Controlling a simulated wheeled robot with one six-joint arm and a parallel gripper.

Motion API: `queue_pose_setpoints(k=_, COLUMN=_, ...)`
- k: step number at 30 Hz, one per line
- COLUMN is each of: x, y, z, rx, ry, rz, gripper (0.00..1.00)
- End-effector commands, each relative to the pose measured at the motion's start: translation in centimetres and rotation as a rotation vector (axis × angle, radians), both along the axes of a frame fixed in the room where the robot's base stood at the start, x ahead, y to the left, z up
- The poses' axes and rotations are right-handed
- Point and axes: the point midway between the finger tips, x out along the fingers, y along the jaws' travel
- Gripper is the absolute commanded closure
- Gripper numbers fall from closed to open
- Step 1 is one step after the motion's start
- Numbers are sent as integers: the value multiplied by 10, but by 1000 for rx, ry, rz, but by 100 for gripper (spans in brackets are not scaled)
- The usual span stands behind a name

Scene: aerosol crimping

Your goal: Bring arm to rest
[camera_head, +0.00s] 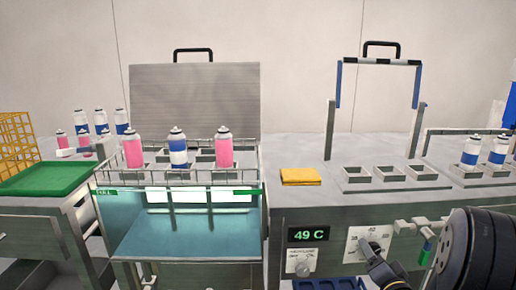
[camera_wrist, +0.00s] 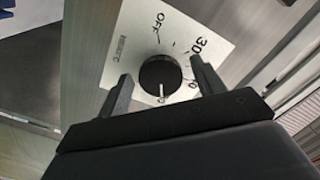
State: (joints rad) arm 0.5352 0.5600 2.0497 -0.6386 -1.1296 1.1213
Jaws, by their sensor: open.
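My gripper (camera_wrist: 160,69) is open in the wrist view, with its two dark fingers on either side of a round black knob (camera_wrist: 160,78). Gaps show between the knob and both fingers; I cannot tell how far the fingertips are from the panel. The knob sits on a white dial plate (camera_wrist: 185,25) marked OFF and 30, with other marks partly hidden. In the head view my arm comes in from the lower right, and my gripper (camera_head: 374,250) is in front of the dial plate (camera_head: 354,238) on the bench front.
A water tank (camera_head: 185,235) with a wire rack of pink and blue-white cans stands left. A yellow cloth (camera_head: 300,177), empty square holders (camera_head: 388,173) and a raised frame (camera_head: 338,85) are on the bench.

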Motion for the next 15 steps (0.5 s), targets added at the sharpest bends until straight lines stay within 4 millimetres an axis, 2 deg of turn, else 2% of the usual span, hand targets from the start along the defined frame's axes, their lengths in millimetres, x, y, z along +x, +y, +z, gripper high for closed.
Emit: queue_pose_setpoints(k=15, x=0, y=-1, z=-4, rx=-497, ry=-19, rz=-1, gripper=36)
